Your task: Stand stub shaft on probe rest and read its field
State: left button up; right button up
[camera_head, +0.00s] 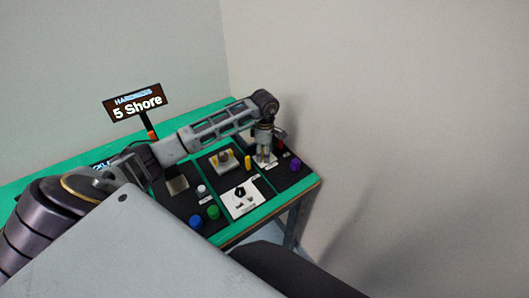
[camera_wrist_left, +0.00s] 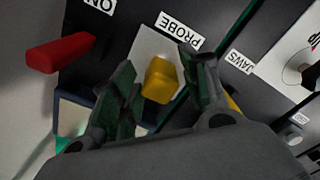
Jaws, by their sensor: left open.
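A white plate (camera_wrist_left: 146,44) with a PROBE label lies on the dark panel in the left wrist view. A yellow block (camera_wrist_left: 160,80) stands over this plate, between the open fingers of my left gripper (camera_wrist_left: 157,66). I see no clear contact between fingers and block. I cannot tell if the block is the stub shaft or part of the probe rest. In the head view my left gripper (camera_head: 264,157) points down over the right part of the panel and hides most of that plate. A grey rounded piece (camera_head: 223,156) sits on a pale and yellow fixture left of it. My right gripper is not in view.
A red lever (camera_wrist_left: 60,52) by an ON label is left of the plate in the wrist view. A yellow lever (camera_head: 247,162), a white dial plate (camera_head: 242,208), blue (camera_head: 195,222), green (camera_head: 213,212) and purple (camera_head: 295,164) knobs share the green table (camera_head: 232,234). A sign (camera_head: 136,102) reads "5 Shore".

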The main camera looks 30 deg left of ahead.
pick_arm(q)
jog(key=shift+r, duration=0.15)
notch_tip(320, 180, up, 6)
jog(key=shift+r, duration=0.15)
notch_tip(320, 180, up, 4)
jog(key=shift+r, duration=0.8)
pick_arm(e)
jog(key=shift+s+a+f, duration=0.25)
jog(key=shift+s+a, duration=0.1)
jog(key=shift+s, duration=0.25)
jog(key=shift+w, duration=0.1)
